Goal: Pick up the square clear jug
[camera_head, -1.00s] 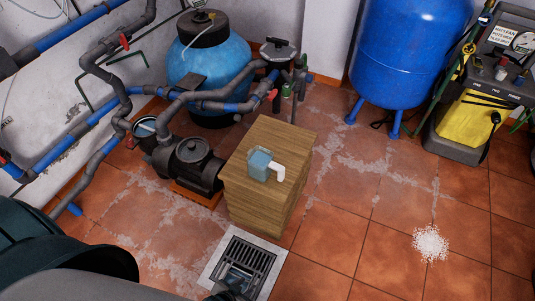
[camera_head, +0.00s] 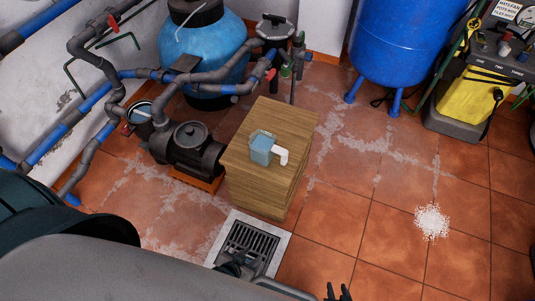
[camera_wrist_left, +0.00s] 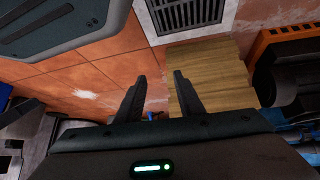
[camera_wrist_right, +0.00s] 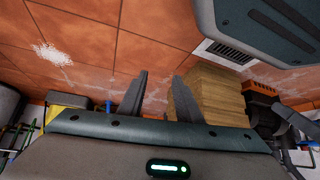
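The square clear jug (camera_head: 261,149) stands upright on a wooden block (camera_head: 264,181). It looks pale blue and has a white handle on its right side. My left gripper (camera_wrist_left: 159,75) is open and empty in the left wrist view, with its fingers apart. My right gripper (camera_wrist_right: 161,75) is also open and empty in the right wrist view. Its dark fingertips (camera_head: 338,291) show at the bottom edge of the head view, apart from the block. The jug does not show in either wrist view. My arm fills the lower left of the head view.
A pump (camera_head: 191,145) stands close to the block's left side. A floor drain (camera_head: 282,243) lies in front of it. A blue filter tank (camera_head: 216,58) and pipes stand behind; a blue vessel (camera_head: 400,40) is at back right. Tiled floor to the right is clear except a white spill (camera_head: 431,222).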

